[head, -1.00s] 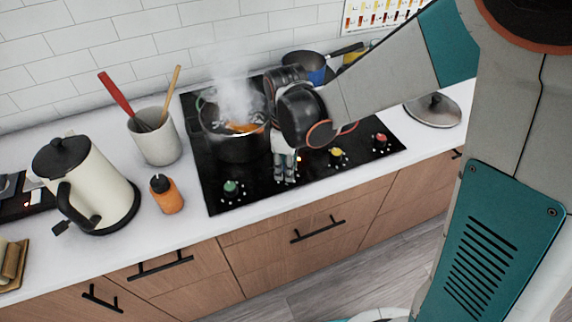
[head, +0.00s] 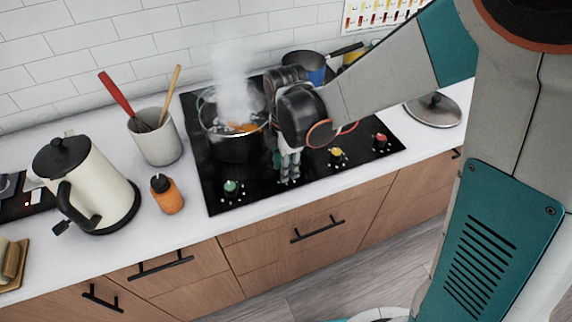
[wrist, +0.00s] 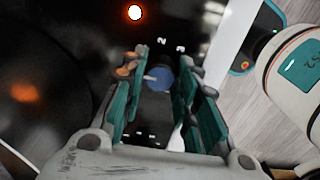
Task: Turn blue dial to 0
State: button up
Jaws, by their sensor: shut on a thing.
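The blue dial (wrist: 161,79) sits between the teal finger pads of my gripper (wrist: 158,80) in the wrist view. My gripper is shut on it. A pale pointer mark shows on the dial's left side in that view, and the white numerals 2 and 3 are printed on the black glass just beyond it. In the head view my gripper (head: 289,170) points down at the front edge of the black cooktop (head: 222,192), between the green dial (head: 231,188) and the yellow dial (head: 337,156). It hides the blue dial there.
A steaming pot (head: 236,145) stands on the cooktop close behind my gripper. The red dial (head: 380,141) is at the right. A pot lid (head: 433,109) lies right.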

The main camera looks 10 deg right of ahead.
dwell(0.4)
jog(key=o, duration=1.1)
